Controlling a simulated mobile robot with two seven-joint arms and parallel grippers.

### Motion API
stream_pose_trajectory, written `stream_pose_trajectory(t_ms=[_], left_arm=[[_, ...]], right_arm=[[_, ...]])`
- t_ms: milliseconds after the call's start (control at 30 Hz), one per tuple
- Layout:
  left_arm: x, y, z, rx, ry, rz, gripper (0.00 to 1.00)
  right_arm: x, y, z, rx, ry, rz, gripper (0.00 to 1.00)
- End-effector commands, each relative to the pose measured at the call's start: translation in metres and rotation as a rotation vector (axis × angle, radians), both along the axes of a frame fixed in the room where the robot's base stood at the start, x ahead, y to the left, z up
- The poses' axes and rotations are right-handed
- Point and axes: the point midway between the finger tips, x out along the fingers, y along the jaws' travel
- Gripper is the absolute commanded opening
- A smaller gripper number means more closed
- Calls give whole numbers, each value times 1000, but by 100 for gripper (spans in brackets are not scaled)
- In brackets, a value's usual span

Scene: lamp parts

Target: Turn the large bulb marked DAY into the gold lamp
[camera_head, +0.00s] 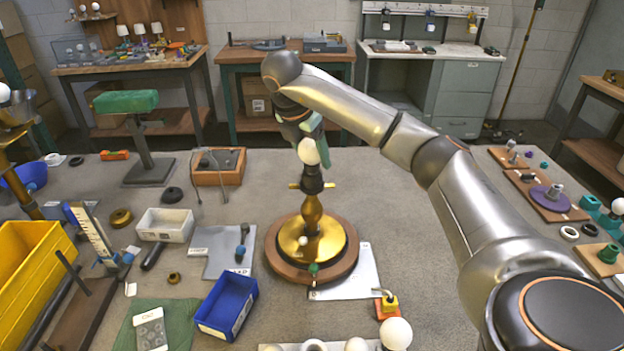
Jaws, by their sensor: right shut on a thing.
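The gold lamp (312,215) stands upright on a round wooden base near the middle of the table, with a dark socket (313,181) at its top. My right gripper (309,138) comes down from above and is shut on a white bulb (309,152). The bulb is directly over the socket, its lower end at or in the socket's mouth. I cannot tell how far it is seated. No DAY marking is readable on it, and the fingers hide part of its upper side. My left gripper is not in view.
A large white bulb (396,333) and smaller ones stand at the front edge. A blue bin (227,306), a white tray (165,225) and a yellow crate (28,262) are to the left. A purple disc (550,198) lies at the right. Bare table lies behind the lamp.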

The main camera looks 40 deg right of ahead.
Motion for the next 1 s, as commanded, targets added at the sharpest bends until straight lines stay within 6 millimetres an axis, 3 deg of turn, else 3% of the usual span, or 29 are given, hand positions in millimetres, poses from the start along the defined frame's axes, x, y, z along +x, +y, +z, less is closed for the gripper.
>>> stream_pose_trajectory(t_ms=[267,567,1000], left_arm=[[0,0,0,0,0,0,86],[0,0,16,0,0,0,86],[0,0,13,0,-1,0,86]], right_arm=[[-1,1,-4,2,9,0,28],[-1,2,-2,3,11,-110,28],[-1,1,-3,1,5,-590,28]])
